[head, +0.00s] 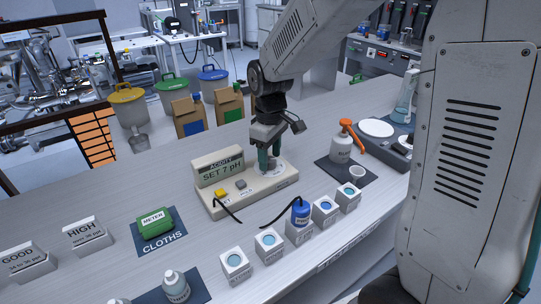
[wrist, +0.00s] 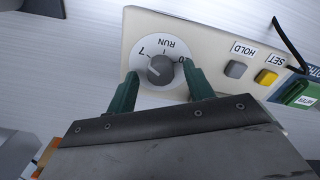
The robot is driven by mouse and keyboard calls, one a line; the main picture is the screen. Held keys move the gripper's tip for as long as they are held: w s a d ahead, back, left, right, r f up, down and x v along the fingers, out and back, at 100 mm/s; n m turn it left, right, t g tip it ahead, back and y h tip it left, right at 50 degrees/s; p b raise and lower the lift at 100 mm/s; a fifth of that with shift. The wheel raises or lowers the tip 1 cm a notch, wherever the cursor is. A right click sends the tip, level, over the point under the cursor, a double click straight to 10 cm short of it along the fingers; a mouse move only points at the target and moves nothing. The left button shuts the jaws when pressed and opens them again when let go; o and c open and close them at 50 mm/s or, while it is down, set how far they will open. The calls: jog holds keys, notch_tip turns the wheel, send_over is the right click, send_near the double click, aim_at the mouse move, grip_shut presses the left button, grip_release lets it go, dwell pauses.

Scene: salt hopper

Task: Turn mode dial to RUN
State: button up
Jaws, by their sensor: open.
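The meter (head: 258,192) is a cream box on the bench, its display (head: 220,170) reading "ACIDITY SET 7 pH". In the wrist view its mode dial (wrist: 160,70) is a grey knob on a white disc, marked 7, RUN and a partly hidden mark ending in 0. The knob's pale pointer line seems to lie on its left side, toward the 7 and away from RUN. My gripper (wrist: 161,76) is open, its green fingers either side of the knob with gaps showing. In the head view my gripper (head: 269,158) is over the dial's disc and hides the knob.
A grey HOLD button (wrist: 235,69) and a yellow SET button (wrist: 266,77) sit beside the dial. A blue-capped bottle (head: 300,212) and several white pots stand in front of the meter. A white bottle with an orange top (head: 341,147) stands right.

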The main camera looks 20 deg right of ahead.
jog(key=shift+f, duration=0.25)
jog(key=c, duration=1)
jog(key=shift+m, duration=0.3)
jog(key=shift+o, duration=0.2)
jog(key=m, duration=0.5)
jog(key=shift+m, duration=0.3)
jog(key=m, duration=0.5)
jog(key=shift+a, duration=0.1)
jog(key=shift+m, duration=0.4)
